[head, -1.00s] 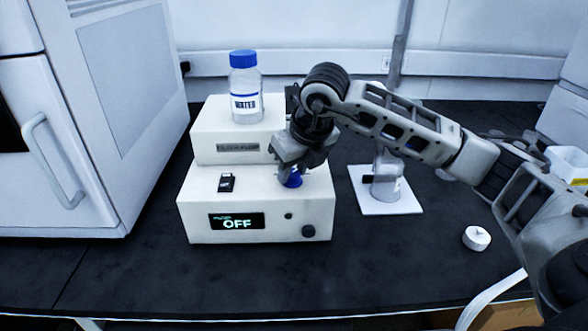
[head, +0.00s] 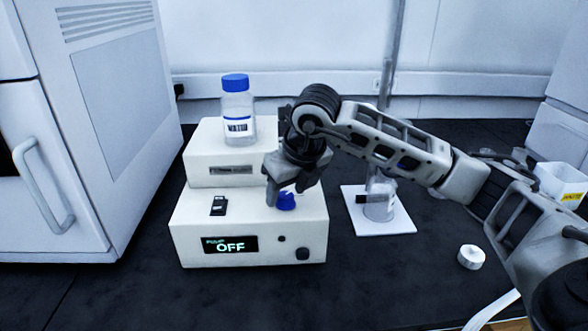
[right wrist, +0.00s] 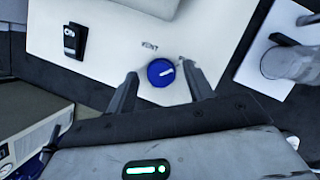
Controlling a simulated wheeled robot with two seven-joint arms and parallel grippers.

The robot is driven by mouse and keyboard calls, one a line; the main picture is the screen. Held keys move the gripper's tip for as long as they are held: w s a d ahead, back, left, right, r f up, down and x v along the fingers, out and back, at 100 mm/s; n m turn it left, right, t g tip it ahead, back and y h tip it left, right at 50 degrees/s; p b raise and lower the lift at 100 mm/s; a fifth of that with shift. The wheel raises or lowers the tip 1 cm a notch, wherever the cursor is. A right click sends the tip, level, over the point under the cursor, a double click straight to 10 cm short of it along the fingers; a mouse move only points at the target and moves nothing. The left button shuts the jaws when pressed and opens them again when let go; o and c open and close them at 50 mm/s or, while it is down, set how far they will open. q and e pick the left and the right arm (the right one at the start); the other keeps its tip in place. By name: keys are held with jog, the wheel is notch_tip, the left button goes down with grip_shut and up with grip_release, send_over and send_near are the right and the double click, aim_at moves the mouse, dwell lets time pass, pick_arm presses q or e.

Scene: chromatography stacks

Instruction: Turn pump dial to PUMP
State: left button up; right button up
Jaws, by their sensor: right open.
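The pump box (head: 195,230) is a white unit with a dark display (head: 230,245) reading PUMP OFF. A blue round dial (head: 286,201) sits on its top near the right side; in the right wrist view the dial (right wrist: 161,72) shows a white pointer line slanting up to the right. My right gripper (head: 286,196) is open above the dial. In the right wrist view its two fingers (right wrist: 160,85) stand on either side of the dial, apart from it. My left gripper is out of view.
A blue-capped WATER bottle (head: 238,110) stands on the smaller white box (head: 215,165) behind. A black switch (head: 218,205) sits left of the dial. A glass flask (head: 381,200) on a white plate (head: 398,226) and a small white round object (head: 471,257) lie to the right.

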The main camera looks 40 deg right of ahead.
jog(key=v, duration=1.5)
jog(key=shift+r+p, duration=0.25)
jog(key=shift+p, duration=0.1)
jog(key=shift+s+d, duration=0.1)
jog(key=shift+s, duration=0.05)
jog(key=shift+f, duration=0.1)
